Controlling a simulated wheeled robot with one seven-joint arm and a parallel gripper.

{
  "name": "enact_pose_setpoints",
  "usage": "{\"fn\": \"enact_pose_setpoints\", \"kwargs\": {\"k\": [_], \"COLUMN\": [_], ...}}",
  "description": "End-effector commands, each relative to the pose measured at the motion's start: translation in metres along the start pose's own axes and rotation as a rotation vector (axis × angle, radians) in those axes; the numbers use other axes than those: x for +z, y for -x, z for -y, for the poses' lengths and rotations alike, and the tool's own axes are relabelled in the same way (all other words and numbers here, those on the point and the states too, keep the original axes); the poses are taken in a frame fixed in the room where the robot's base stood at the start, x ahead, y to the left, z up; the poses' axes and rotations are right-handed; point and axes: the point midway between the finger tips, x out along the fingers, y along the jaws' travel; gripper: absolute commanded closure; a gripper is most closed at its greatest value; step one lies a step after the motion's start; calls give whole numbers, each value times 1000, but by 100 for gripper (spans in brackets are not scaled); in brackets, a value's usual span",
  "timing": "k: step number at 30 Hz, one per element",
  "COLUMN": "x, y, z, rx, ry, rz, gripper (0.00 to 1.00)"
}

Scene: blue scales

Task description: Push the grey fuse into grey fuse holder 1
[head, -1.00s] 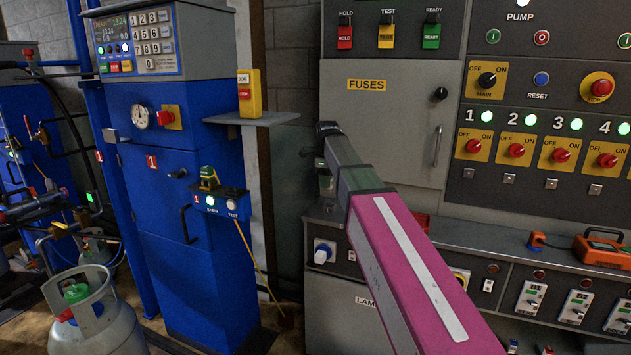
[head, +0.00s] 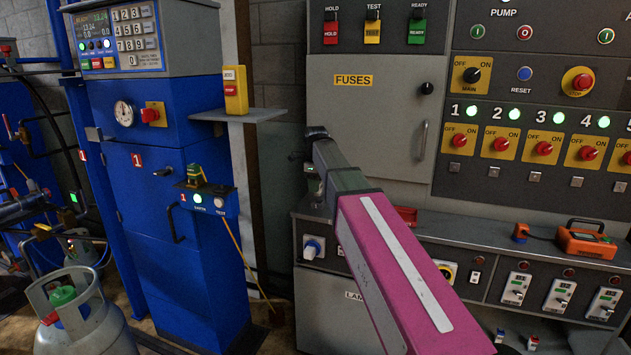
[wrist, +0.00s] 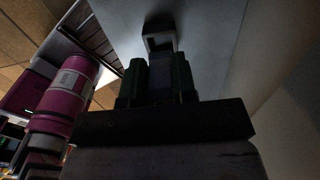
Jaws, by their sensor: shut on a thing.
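My gripper shows in the wrist view (wrist: 157,80), its two dark fingers closed on a dark grey piece, which appears to be the grey fuse (wrist: 159,87). Just beyond the fingertips, a lighter grey square-framed piece (wrist: 158,41) stands against a pale flat surface. I cannot tell whether it is part of the fuse or a holder, or whether they touch. In the head view my arm reaches to the lower left of the closed grey cabinet labelled FUSES (head: 375,125) and mostly hides the gripper. Grey fuse holder 1 cannot be made out for certain.
A blue pump cabinet (head: 190,255) stands to the left, with a small shelf (head: 238,115) jutting toward the fuse cabinet. A grey switch panel (head: 545,190) is to the right. Below it, a ledge carries an orange device (head: 585,242). A gas cylinder (head: 80,315) stands lower left.

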Motion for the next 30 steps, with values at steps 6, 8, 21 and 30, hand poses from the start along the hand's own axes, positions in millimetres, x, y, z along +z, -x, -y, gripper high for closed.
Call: {"fn": "enact_pose_setpoints", "kwargs": {"k": [6, 8, 21, 30], "x": [0, 0, 0, 0], "y": [-18, -22, -28, -28], "z": [0, 0, 0, 0], "rx": [1, 0, 0, 0], "ry": [0, 0, 0, 0], "rz": [0, 0, 0, 0], "gripper": [99, 99, 99, 99]}}
